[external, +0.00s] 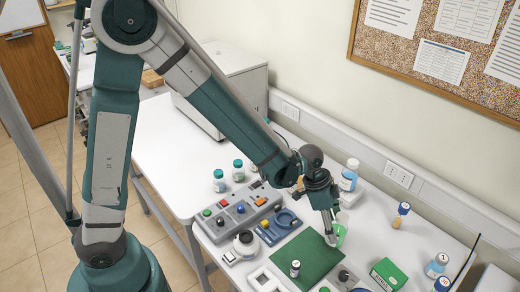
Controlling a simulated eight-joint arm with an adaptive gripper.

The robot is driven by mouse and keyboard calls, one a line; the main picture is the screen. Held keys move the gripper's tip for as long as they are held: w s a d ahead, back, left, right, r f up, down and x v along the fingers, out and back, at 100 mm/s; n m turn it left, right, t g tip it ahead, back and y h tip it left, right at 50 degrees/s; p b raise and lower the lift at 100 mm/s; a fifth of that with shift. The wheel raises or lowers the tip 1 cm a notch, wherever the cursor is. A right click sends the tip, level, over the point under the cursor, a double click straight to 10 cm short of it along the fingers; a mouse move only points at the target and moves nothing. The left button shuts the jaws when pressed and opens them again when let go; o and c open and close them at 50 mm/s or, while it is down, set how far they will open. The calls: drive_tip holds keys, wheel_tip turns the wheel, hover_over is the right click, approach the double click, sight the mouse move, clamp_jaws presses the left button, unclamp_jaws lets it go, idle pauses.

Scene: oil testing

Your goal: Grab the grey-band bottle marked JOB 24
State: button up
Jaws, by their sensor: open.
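My gripper (331,236) is open and points down over the back right part of the green mat (318,250). A small bottle (295,269) with a dark cap stands on the mat's front left part, apart from my gripper. Several teal-capped bottles, one of them a white-labelled bottle (219,182), stand at the back left of the table. A blue-capped bottle (348,178) stands behind my wrist, and another blue-capped bottle (436,266) is at the right. The lettering is too small to read, so I cannot tell which bottle is marked JOB 24 or has a grey band.
A pale green object (340,234) is right beside my gripper. A grey control box (237,212) and a blue device (279,227) lie left of the mat. A green box (387,275) stands to its right. The white tabletop (165,150) is clear at the back left.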

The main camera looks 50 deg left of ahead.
drive_tip(key=shift+x, duration=2.3)
drive_tip(key=shift+s, duration=0.1)
drive_tip(key=c, duration=1.2)
